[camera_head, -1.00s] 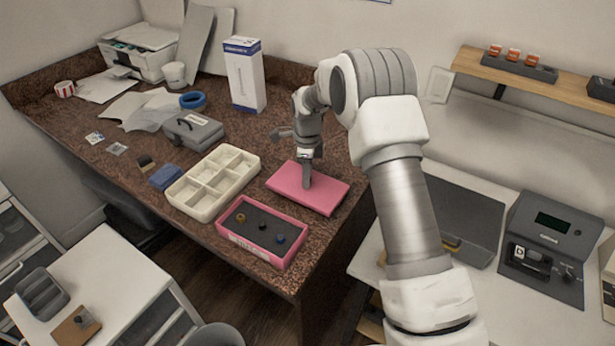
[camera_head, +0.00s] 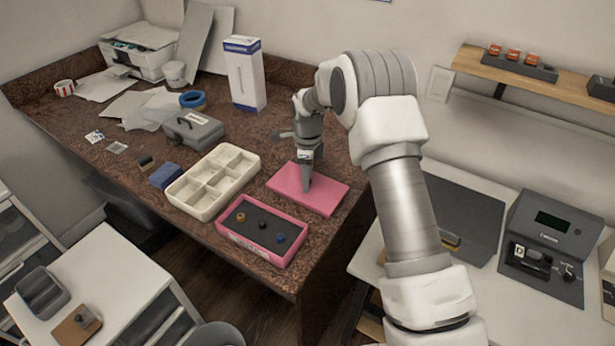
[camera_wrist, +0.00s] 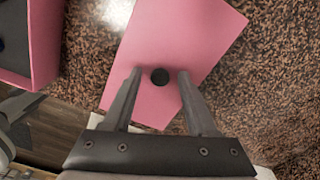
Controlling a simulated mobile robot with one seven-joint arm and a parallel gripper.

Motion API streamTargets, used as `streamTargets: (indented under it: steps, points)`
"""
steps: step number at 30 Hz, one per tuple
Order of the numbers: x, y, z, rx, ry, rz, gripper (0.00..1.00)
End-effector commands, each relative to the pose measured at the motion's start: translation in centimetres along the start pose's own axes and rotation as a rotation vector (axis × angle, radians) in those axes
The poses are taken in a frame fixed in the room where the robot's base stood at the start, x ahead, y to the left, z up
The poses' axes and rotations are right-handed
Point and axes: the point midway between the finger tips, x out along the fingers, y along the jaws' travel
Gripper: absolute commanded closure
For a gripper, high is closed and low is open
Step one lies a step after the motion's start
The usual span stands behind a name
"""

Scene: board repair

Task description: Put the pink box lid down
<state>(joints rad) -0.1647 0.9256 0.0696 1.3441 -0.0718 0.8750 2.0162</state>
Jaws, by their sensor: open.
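The pink box lid (camera_head: 322,192) lies flat on the brown speckled counter, behind and to the right of the pink box. It also shows in the wrist view (camera_wrist: 185,35), with a round black knob (camera_wrist: 160,77) on it. My gripper (camera_head: 306,188) is over the lid, pointing down. In the wrist view my gripper (camera_wrist: 158,75) is open, with one finger on each side of the knob and a gap to both. The open pink box (camera_head: 227,235) holds a dark insert with a yellow, a black and a blue piece. It shows partly in the wrist view (camera_wrist: 45,40).
A cream divided tray (camera_head: 190,210) stands left of the lid. A grey case (camera_head: 195,131), a blue tape roll (camera_head: 193,99) and a tall white box (camera_head: 245,80) are farther back. The counter's front edge (camera_head: 245,273) is close to the pink box.

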Motion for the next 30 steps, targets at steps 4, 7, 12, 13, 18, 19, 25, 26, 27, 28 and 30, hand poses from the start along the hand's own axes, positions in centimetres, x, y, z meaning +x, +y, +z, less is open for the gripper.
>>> streamTargets:
  steps: [4,7,12,13,18,19,25,26,27,28,30]
  points:
    - [-2.5,-0.1,0.1,-0.001,-0.001,-0.005,0.42]
    - [-4.7,-0.1,0.1,0.0,-0.002,-0.005,0.42]
    - [-8.4,-0.1,0.1,0.0,-0.002,-0.004,0.42]
    - [-9.0,-0.1,0.1,0.0,-0.002,-0.004,0.42]
    - [-11.3,-0.1,0.0,-0.001,-0.001,-0.003,0.42]
    - [-11.5,-0.1,0.0,-0.001,0.0,-0.002,0.42]
    - [-12.2,0.0,0.0,-0.002,0.0,0.0,0.42]
    - [-12.3,0.1,-0.1,-0.006,0.0,-0.002,0.42]
    - [-12.7,0.1,-0.2,-0.015,-0.002,-0.006,0.42]
    - [-13.1,0.2,-0.3,-0.026,-0.004,-0.01,0.42]
    - [-14.5,0.7,-0.9,-0.07,-0.008,-0.024,0.42]
